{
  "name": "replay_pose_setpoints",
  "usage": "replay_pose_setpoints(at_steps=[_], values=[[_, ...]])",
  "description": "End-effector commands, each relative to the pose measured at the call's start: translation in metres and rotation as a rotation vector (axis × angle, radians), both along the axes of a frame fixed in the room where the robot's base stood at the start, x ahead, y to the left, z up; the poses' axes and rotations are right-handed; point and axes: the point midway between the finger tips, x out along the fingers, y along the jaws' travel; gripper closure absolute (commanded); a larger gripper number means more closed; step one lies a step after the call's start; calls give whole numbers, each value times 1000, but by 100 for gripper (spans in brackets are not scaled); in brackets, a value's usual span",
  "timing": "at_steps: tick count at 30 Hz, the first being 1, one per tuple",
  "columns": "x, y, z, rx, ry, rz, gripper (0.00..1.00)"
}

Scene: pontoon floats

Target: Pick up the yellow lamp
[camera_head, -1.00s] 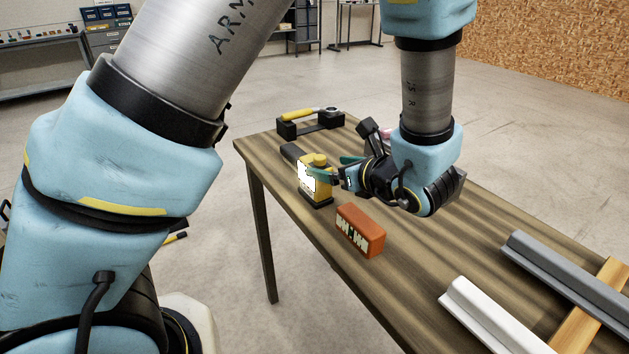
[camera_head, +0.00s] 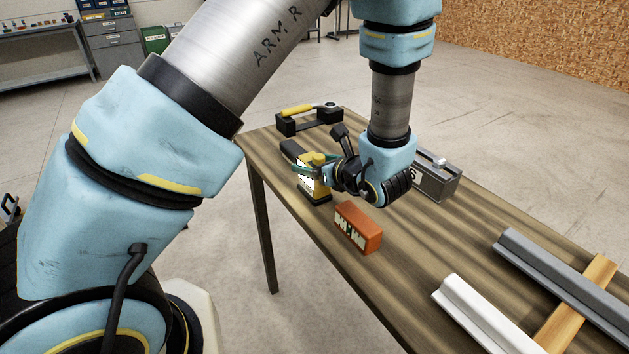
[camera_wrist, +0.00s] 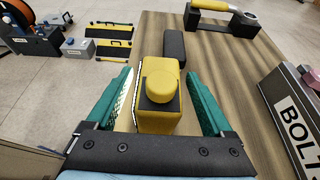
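The yellow lamp (camera_head: 318,187) stands upright on the wooden table, with a bright white face, a black base and a round yellow knob on top. In the wrist view the lamp (camera_wrist: 158,118) sits between the two green fingers of my gripper (camera_wrist: 158,79). The fingers are spread, with a visible gap to the lamp on both sides. In the head view my gripper (camera_head: 311,169) reaches the lamp from the right, at the height of its upper part. The lamp's far side is hidden.
A black holder with a yellow-handled tool (camera_head: 310,119) is behind. A grey bolts box (camera_head: 437,184) stands right of my gripper. White (camera_head: 490,315) and grey (camera_head: 560,275) rails lie at the right.

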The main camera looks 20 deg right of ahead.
Motion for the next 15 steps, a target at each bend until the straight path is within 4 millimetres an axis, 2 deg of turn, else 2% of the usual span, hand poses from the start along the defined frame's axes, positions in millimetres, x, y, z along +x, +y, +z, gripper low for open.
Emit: replay_pose_setpoints(at_steps=[2, 15], values=[[0, 0, 0, 0, 0, 0, 24], [0, 0, 0, 0, 0, 0, 74]])
